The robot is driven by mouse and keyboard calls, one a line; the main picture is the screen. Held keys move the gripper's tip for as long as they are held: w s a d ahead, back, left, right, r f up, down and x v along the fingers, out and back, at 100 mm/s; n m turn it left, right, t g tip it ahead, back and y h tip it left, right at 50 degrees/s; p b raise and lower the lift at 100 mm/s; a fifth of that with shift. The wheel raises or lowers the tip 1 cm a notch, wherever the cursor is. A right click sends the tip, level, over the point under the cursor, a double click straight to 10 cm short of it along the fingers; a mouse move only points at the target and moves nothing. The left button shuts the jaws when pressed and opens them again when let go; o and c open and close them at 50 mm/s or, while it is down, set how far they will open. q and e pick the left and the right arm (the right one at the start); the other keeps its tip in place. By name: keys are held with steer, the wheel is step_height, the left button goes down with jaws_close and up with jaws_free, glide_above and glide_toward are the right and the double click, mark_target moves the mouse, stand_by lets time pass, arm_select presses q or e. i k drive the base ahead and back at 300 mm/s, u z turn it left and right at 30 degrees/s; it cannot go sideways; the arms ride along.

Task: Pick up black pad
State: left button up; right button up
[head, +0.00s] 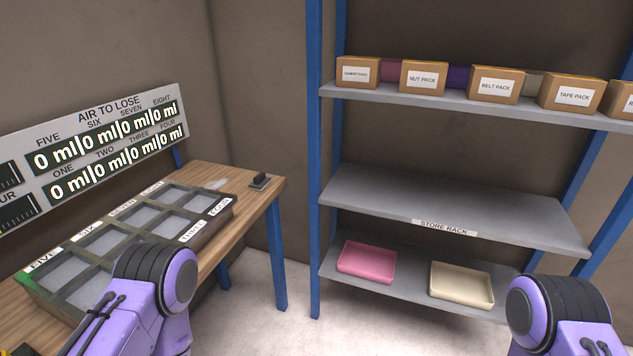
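A small black block on a flat grey base (260,180) lies near the far right corner of the wooden table (270,196). It is the only small black item I see on the table, and it looks like the black pad. Nothing touches it from above. My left arm comes in at the lower left, in front of the table, and my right arm shows at the lower right. Neither gripper's fingers show in the head view.
A compartment tray (216,221) with number labels fills much of the table. A display board (110,140) stands behind it. A blue-framed rack (313,150) on the right holds boxes (423,78), a pink tray (367,262) and a cream tray (462,285). Its middle shelf is empty.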

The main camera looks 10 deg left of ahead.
mark_target(260, 181)
steer(key=z, duration=0.4)
steer(key=i, duration=1.8)
steer(key=u, duration=2.8)
